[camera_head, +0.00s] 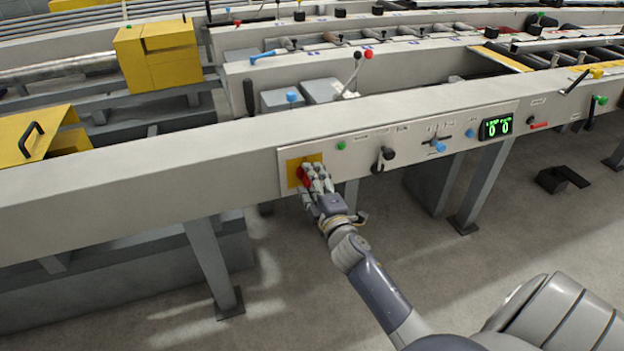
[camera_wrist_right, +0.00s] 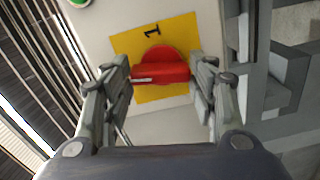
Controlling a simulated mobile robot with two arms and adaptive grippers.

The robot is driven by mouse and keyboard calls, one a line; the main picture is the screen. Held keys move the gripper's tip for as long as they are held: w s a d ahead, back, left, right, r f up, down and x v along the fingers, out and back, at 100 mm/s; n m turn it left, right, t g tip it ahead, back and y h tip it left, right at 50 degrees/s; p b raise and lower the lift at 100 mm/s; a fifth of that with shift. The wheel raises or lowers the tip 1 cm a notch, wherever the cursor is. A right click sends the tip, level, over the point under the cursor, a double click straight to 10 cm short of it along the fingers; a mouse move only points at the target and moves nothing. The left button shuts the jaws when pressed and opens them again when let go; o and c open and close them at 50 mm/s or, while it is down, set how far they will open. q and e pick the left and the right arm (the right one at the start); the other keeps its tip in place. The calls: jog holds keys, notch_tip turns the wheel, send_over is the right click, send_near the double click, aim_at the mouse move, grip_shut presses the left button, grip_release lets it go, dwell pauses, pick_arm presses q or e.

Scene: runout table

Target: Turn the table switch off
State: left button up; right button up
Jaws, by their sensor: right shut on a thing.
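The table switch is a red rotary knob (camera_wrist_right: 161,73) on a yellow plate (camera_wrist_right: 182,28), set at the left end of the control panel on the table's front beam. In the head view the red knob (camera_head: 303,176) is partly hidden behind my right gripper (camera_head: 313,178). In the right wrist view my right gripper (camera_wrist_right: 166,80) has one finger on each side of the knob's bar and is shut on it. A "1" mark shows on the plate beside the knob. My left gripper is not in view.
The panel (camera_head: 470,125) also holds a green button (camera_head: 341,146), a black lever (camera_head: 384,158), blue knobs and a green digital display (camera_head: 496,127). Grey table legs (camera_head: 212,262) stand below the beam.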

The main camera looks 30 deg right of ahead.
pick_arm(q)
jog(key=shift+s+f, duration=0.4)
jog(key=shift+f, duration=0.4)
pick_arm(e)
jog(key=shift+n, duration=1.1)
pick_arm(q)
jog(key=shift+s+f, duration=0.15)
pick_arm(e)
jog(key=o, duration=1.1)
jog(key=shift+w, duration=0.1)
jog(key=shift+c, duration=0.2)
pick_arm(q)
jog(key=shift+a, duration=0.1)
pick_arm(e)
jog(key=v, duration=1.2)
